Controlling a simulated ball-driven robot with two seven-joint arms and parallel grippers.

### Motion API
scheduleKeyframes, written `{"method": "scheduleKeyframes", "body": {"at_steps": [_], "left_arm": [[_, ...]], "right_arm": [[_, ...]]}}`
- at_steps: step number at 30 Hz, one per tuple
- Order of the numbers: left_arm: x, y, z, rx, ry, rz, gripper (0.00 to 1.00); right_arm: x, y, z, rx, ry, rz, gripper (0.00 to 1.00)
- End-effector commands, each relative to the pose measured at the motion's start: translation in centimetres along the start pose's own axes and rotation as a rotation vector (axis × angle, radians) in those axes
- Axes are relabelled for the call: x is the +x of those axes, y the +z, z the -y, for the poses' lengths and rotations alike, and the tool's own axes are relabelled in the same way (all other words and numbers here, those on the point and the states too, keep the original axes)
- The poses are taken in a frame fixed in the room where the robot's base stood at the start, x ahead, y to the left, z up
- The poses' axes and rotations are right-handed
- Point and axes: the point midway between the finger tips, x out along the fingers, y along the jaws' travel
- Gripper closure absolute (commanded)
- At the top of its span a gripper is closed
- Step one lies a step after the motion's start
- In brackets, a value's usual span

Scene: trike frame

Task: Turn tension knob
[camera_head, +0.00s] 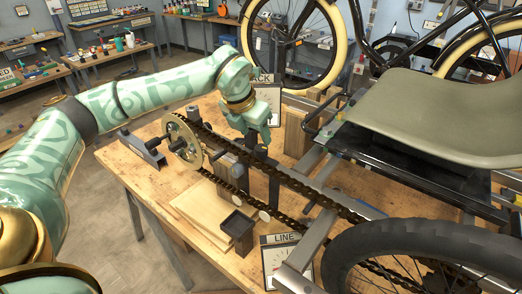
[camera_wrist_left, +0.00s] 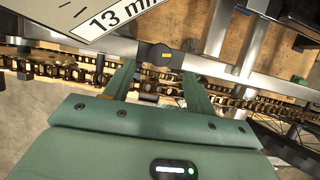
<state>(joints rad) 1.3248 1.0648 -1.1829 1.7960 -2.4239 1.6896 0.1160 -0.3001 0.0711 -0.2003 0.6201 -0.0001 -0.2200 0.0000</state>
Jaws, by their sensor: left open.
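The tension knob (camera_wrist_left: 154,56) is round and black with a short yellow mark in the left wrist view. It sits just beyond and between the fingertips of my left gripper (camera_wrist_left: 158,72). The jaws are apart, with a finger to either side of the knob; whether they touch it I cannot tell. In the head view my left gripper (camera_head: 257,137) points down over the chain (camera_head: 325,200) near the sprocket (camera_head: 181,141). In that view I cannot make out the knob clearly. My right gripper is not in view.
The trike's grey-green seat (camera_head: 440,115) and rear wheel (camera_head: 425,255) take up the right side. A black open box (camera_head: 237,226) and a "LINE" sign (camera_head: 287,239) stand at the workbench's (camera_head: 130,165) front. A "13 mm" label (camera_wrist_left: 110,18) lies close to the knob.

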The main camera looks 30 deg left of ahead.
Motion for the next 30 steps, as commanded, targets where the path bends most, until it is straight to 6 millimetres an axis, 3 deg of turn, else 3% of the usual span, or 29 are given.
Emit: {"method": "scheduleKeyframes", "body": {"at_steps": [3,9,15,22,23,27,30], "left_arm": [[3.1,-0.1,0.1,0.0,-0.001,-0.003,0.44],[6.6,0.0,0.1,0.0,-0.001,-0.001,0.44],[7.8,0.0,0.0,0.001,0.0,0.001,0.44],[7.8,0.0,0.0,0.001,0.0,0.001,0.44],[7.8,0.0,0.0,0.001,0.0,0.001,0.47],[7.8,0.0,0.0,0.001,-0.001,0.001,0.86],[7.8,0.0,0.0,0.001,-0.001,0.001,0.89]], "right_arm": [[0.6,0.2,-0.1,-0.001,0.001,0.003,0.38],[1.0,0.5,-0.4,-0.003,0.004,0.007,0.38],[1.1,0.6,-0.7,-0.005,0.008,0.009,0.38],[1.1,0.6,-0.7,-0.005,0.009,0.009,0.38],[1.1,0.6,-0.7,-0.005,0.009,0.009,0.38],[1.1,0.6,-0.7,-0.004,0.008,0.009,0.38],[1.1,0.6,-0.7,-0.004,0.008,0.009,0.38]]}}
